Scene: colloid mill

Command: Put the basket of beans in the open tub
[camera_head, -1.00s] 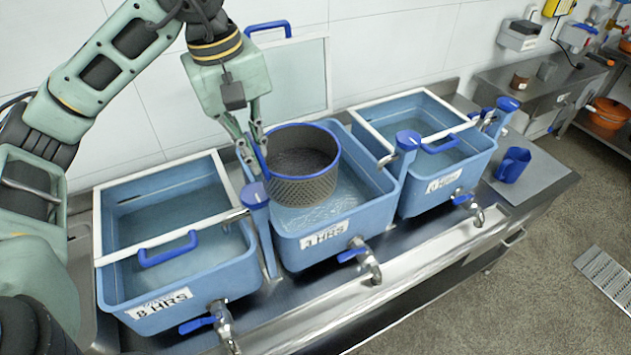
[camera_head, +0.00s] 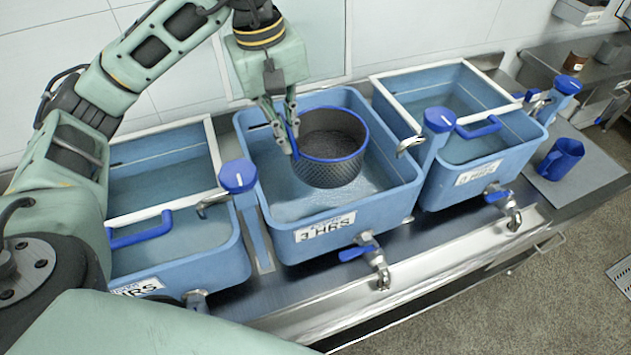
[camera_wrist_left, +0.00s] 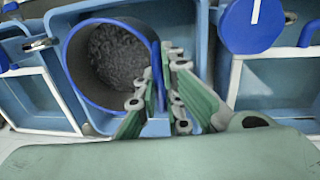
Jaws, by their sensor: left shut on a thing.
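The basket of beans (camera_head: 333,172) is a dark mesh cylinder with a blue rim and dark beans inside. It hangs inside the opening of the middle tub (camera_head: 300,246), labelled 3 HRS, which has no lid over it and holds water. My left gripper (camera_head: 288,146) is shut on the basket's blue handle at its left side. In the left wrist view the fingers (camera_wrist_left: 168,95) close on the handle beside the basket (camera_wrist_left: 112,58). Whether the basket's underside touches the water or tub floor I cannot tell. My right gripper is not in view.
Tubs with white-framed lids and blue handles stand on either side, the left tub (camera_head: 205,268) and right tub (camera_head: 480,180). Blue-capped posts (camera_head: 238,176) rise between tubs. A blue jug (camera_head: 560,158) stands at right. Taps (camera_head: 378,262) line the front.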

